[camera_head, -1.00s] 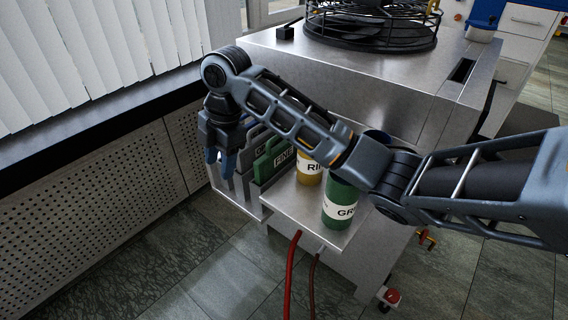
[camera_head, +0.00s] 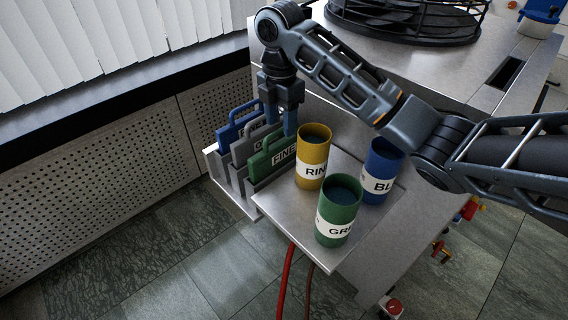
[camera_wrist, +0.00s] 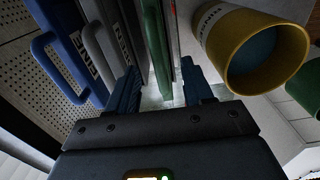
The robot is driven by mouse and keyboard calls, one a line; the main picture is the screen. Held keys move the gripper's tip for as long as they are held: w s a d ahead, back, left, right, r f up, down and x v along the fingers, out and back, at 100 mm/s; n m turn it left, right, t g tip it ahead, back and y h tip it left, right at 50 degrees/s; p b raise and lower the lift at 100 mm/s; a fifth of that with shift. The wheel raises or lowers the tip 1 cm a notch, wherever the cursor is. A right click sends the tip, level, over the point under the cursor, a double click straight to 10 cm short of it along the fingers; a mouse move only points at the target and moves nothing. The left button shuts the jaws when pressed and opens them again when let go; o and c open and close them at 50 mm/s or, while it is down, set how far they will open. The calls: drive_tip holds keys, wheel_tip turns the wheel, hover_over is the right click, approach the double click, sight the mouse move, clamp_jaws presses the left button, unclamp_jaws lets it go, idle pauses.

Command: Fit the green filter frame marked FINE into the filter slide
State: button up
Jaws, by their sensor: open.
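The green filter frame marked FINE (camera_head: 262,166) stands upright in the front slot of a metal rack (camera_head: 226,180), with its handle up. My gripper (camera_head: 282,122) is open and points down just above the handle. In the wrist view the green frame (camera_wrist: 156,45) lies between the two fingers (camera_wrist: 162,90), which do not visibly close on it. A grey frame (camera_head: 240,150) and a blue frame (camera_head: 226,134) stand behind it in the rack. I cannot make out the filter slide in either view.
A yellow cup (camera_head: 312,158), a green cup (camera_head: 338,214) and a blue cup (camera_head: 382,172) stand on the metal shelf (camera_head: 285,212) right of the rack; the yellow one is close to my gripper. A perforated wall panel (camera_head: 100,165) is at left.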

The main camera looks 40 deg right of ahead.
sight(281, 133)
drive_tip(key=shift+d+f, duration=0.15)
drive_tip(key=shift+f, duration=2.55)
clamp_jaws()
